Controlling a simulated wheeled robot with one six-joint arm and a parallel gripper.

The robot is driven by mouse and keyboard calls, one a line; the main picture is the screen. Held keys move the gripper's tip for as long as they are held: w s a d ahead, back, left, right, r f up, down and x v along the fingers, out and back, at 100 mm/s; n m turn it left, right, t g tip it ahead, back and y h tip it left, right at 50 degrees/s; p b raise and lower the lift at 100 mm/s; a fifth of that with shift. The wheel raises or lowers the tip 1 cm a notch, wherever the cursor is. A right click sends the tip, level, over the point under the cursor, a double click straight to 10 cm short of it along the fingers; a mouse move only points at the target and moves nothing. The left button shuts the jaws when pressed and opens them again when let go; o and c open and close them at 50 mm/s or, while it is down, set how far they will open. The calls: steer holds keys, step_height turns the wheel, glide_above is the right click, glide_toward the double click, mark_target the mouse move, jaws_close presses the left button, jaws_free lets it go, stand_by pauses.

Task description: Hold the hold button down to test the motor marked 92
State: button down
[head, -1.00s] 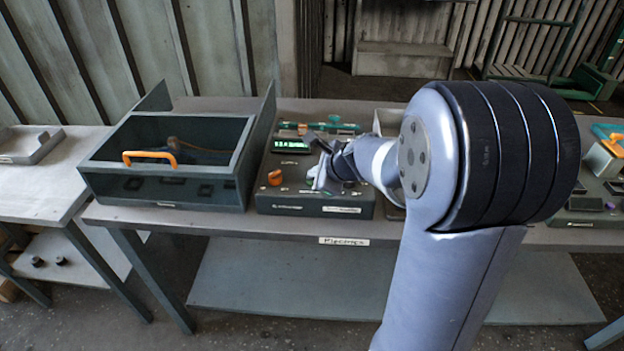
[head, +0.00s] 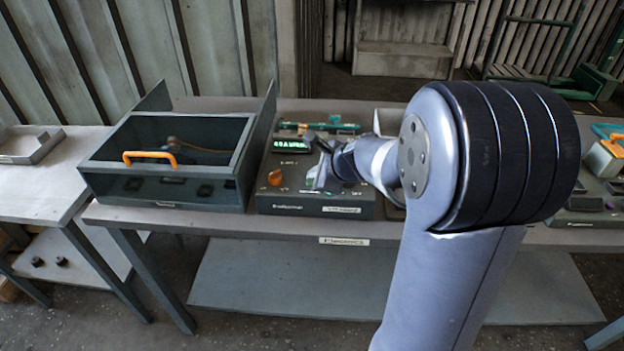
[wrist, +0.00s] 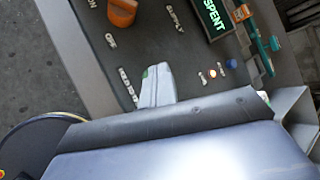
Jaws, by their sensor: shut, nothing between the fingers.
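The dark test box (head: 295,208) stands on the bench, with an orange knob (head: 275,177) and a lit green display (head: 290,145). In the wrist view the end of the display text (wrist: 213,17) reads "SPENT". My gripper (head: 318,180) is low over the right part of the box's top. In the wrist view my gripper (wrist: 157,78) is shut and empty, its tips at the panel. A small green patch shows beside the tips; the hold button is not clearly visible and may be under them. I cannot make out a motor marked 92.
A lit orange lamp (wrist: 213,74) and a blue button (wrist: 232,63) sit on the panel near my gripper. An open dark bin (head: 150,188) with an orange handle stands left of the box. A teal tool (head: 335,126) lies along the back.

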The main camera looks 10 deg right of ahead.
steer(key=shift+r+p, duration=0.8)
step_height(320, 180, up, 5)
steer(key=p, duration=0.4)
steer(key=shift+r+p, duration=0.1)
steer(key=shift+p, duration=0.3)
